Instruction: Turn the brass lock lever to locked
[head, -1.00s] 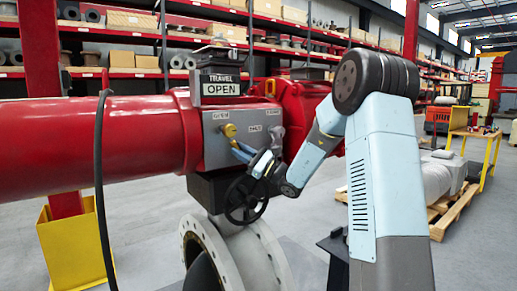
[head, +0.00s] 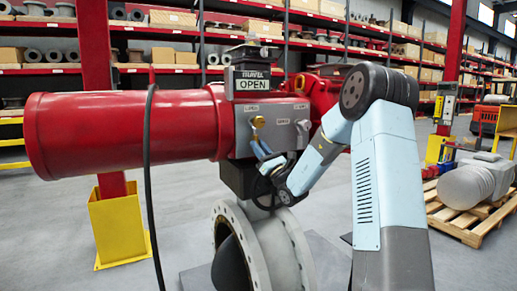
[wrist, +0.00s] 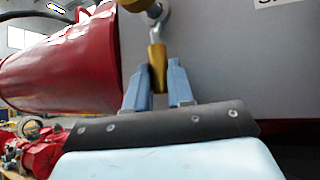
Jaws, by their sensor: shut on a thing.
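The brass lock lever (head: 258,122) is on the grey panel (head: 280,127) of the red valve actuator (head: 130,125). My gripper (head: 262,153) reaches it from below right. In the wrist view, my gripper (wrist: 160,78) has its two blue fingers on either side of the brass grip (wrist: 157,62), shut on it. The lever's grey shank runs up from the grip to a brass boss at the top edge. Small labels sit on the panel, too small to read. A plate (head: 252,83) above reads OPEN.
A pale flanged valve body (head: 282,255) stands beneath. A black cable (head: 149,180) hangs in front of the red cylinder. A pallet with a grey part (head: 470,185) is at right.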

